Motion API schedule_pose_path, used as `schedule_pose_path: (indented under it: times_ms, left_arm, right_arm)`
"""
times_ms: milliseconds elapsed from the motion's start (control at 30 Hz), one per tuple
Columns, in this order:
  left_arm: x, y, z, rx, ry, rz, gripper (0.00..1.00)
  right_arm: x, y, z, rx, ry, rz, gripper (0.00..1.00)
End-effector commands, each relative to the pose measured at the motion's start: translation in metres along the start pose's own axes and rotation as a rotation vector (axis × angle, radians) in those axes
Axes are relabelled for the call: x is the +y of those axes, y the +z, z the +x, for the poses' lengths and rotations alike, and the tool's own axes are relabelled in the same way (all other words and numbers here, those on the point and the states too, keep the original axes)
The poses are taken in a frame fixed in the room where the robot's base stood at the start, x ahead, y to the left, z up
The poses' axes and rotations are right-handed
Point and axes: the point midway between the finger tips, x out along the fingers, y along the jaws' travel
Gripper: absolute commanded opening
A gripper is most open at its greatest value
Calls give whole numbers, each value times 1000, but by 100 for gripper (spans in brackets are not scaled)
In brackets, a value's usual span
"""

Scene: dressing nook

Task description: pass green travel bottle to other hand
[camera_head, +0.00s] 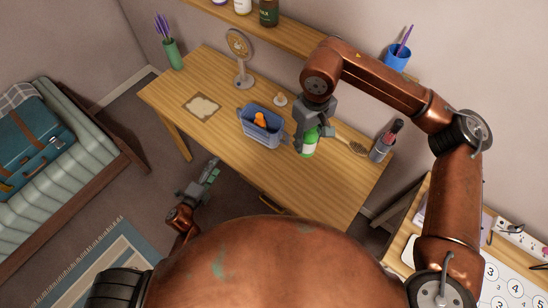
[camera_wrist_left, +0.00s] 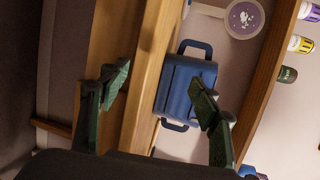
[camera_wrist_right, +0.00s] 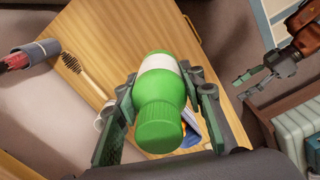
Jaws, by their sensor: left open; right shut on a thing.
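The green travel bottle (camera_head: 309,147) has a white band and is in my right gripper (camera_head: 308,132), over the right half of the wooden desk. In the right wrist view the bottle (camera_wrist_right: 160,110) sits between the two fingers of the right gripper (camera_wrist_right: 165,108), which is shut on it. My left gripper (camera_head: 208,172) is open and empty, off the desk's front edge, to the left of and apart from the bottle. It also shows in the left wrist view (camera_wrist_left: 160,100) with its fingers spread, and in the right wrist view at the upper right.
A shelf (camera_head: 290,36) with bottles runs above. The desk's front right is clear.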

Motion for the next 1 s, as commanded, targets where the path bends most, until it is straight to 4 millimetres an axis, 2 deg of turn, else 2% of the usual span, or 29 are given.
schedule_pose_path:
  times_ms: [33,100,267,400,600,700,800,1000]
  left_arm:
    - [-30,-9,4,30,-44,69,57]
    - [-67,-23,8,70,-101,166,57]
    - [-148,-65,6,158,-229,401,57]
    - [-213,-110,-7,228,-343,629,57]
    - [-289,-181,-44,302,-504,1004,57]
    - [-315,-212,-65,318,-572,1189,57]
    - [-329,-234,-82,320,-616,1337,57]
    - [-341,-254,-98,311,-654,1482,57]
  right_arm:
    - [0,0,0,0,0,0,10]
    - [0,0,0,0,0,0,10]
    - [0,0,0,0,0,0,10]
    - [0,0,0,0,0,0,10]
    - [0,0,0,0,0,0,10]
    - [0,0,0,0,0,0,10]
    - [0,0,0,0,0,0,10]
    - [0,0,0,0,0,0,10]
